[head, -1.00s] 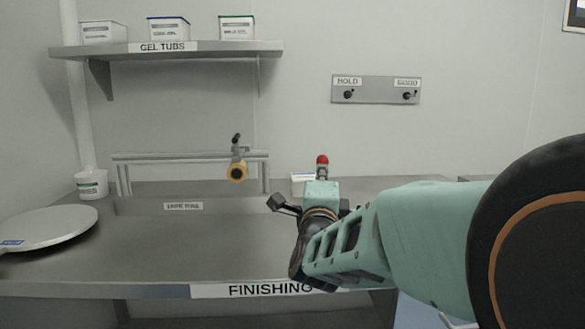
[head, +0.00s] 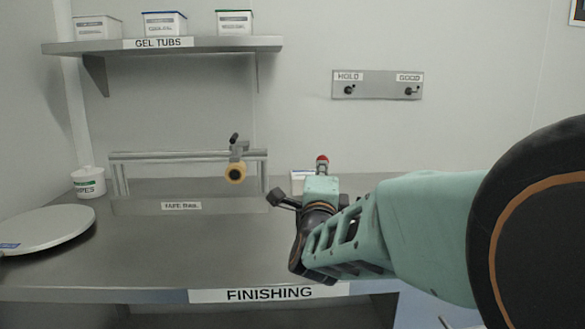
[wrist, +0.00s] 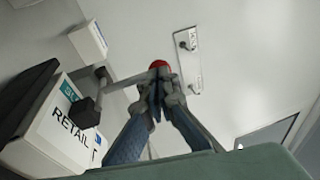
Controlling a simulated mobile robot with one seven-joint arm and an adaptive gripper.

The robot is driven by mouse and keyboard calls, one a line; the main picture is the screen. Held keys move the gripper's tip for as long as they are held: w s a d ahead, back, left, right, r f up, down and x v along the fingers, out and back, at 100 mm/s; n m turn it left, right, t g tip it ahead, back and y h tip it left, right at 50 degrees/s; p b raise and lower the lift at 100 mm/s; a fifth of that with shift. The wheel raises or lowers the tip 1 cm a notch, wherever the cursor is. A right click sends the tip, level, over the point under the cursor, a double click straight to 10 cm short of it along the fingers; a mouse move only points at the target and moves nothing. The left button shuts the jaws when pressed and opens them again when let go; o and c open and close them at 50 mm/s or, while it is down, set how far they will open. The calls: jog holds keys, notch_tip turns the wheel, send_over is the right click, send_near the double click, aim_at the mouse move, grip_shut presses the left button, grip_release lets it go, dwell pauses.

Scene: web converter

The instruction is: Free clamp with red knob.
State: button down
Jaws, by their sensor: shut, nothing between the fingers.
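The red knob (head: 322,159) shows in the head view just above the teal end of my arm, against the back wall. In the wrist view the red knob (wrist: 159,64) sits just beyond my fingertips, and a grey bar (wrist: 128,80) runs left from beside it. My gripper (wrist: 157,92) is shut and empty, with its tips close below the knob; whether they touch it I cannot tell. The rest of the clamp is largely hidden by my gripper and arm. In the head view my fingers are mostly hidden behind my arm's end.
A white box marked RETAIL (wrist: 52,135) is at left in the wrist view, behind a dark block (wrist: 85,112). The bench (head: 200,255) has a tape bar (head: 185,155) and a round plate (head: 45,228). A HOLD/GOOD panel (head: 378,85) is on the wall.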

jog(key=shift+w+r+g+p, duration=0.25)
jog(key=shift+r+g+p, duration=0.2)
jog(key=shift+p, duration=0.55)
jog(key=w+r+g+p, duration=0.1)
jog(key=w+g+p, duration=0.1)
jog(key=p, duration=0.5)
jog(key=w+r+n+g+y+p, duration=0.1)
jog(key=r+g+p, duration=0.1)
jog(key=p, duration=0.6)
jog(key=shift+w, duration=0.4)
jog(key=w+f+g+p, duration=0.1)
jog(key=w+g+p, duration=0.2)
jog(key=w+p, duration=0.5)
jog(key=shift+w+f+p, duration=0.15)
jog(key=shift+w+p, duration=0.15)
jog(key=shift+p, duration=2.55)
